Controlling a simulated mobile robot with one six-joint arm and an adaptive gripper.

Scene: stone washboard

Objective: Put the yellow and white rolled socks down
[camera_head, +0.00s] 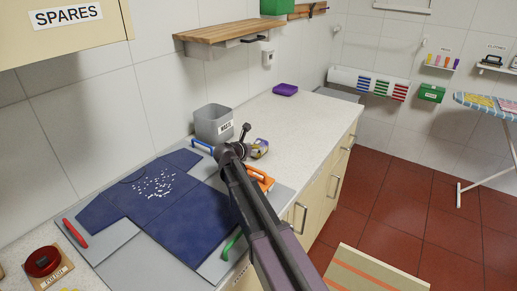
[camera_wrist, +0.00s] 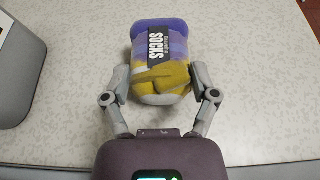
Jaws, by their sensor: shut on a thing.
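The rolled socks (camera_wrist: 160,55) are yellow and white at the near end and purple-blue at the far end, with a black label reading SOCKS. My gripper (camera_wrist: 157,80) is shut on them, one finger on each side. In the head view the socks (camera_head: 260,149) show just beyond my gripper (camera_head: 244,146), over the pale speckled counter (camera_head: 307,120), to the right of a grey bin (camera_head: 214,123). My arm hides part of them there. I cannot tell whether the socks touch the counter.
A navy shirt (camera_head: 190,205) lies on a grey board with coloured handles at the left. A purple object (camera_head: 285,89) sits farther back. The counter between it and the socks is clear. A wooden shelf (camera_head: 230,33) hangs above. The counter's front edge drops to the red floor (camera_head: 400,200).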

